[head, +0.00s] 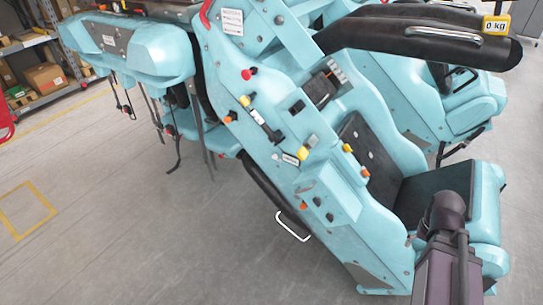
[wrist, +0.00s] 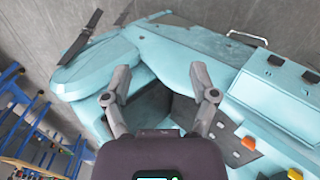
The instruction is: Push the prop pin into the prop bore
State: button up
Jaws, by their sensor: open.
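The teal coaster car (head: 270,120) fills the middle of the head view, with its seat tilted. On its side panel are a red knob (head: 246,74), a yellow knob (head: 302,153) and several small orange and dark fittings. I cannot tell which of these is the prop pin or where the prop bore is. In the wrist view my gripper (wrist: 160,76) is open and empty, its two fingers spread over a dark recess in the teal body. An orange fitting (wrist: 249,143) shows right of the fingers. I cannot make out my gripper in the head view.
A black padded bar (head: 410,35) with a metal handle crosses the top right. A white handle (head: 293,228) juts out below the car. Straps hang at its left. Shelves with boxes (head: 45,75) stand at the far left. The grey floor (head: 110,220) at lower left is clear.

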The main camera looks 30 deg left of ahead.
jog(key=w+a+t+h, duration=0.1)
jog(key=w+a+h, duration=0.15)
jog(key=a, duration=0.35)
jog(key=w+a+t+h, duration=0.1)
jog(key=w+a+h, duration=0.1)
jog(key=w+a, duration=0.3)
jog(key=n+t+h+b, duration=0.2)
jog(key=n+t+b, duration=0.1)
jog(key=t, duration=0.8)
send_near(301, 149)
jog(key=v, duration=0.3)
jog(key=shift+s+a+r, duration=0.1)
jog(key=shift+s+r, duration=0.1)
jog(key=shift+s, duration=0.15)
jog(key=shift+b+x, duration=1.9)
jog(key=shift+x, duration=5)
jog(key=shift+a+f, duration=0.1)
jog(key=shift+f, duration=0.05)
grip_shut()
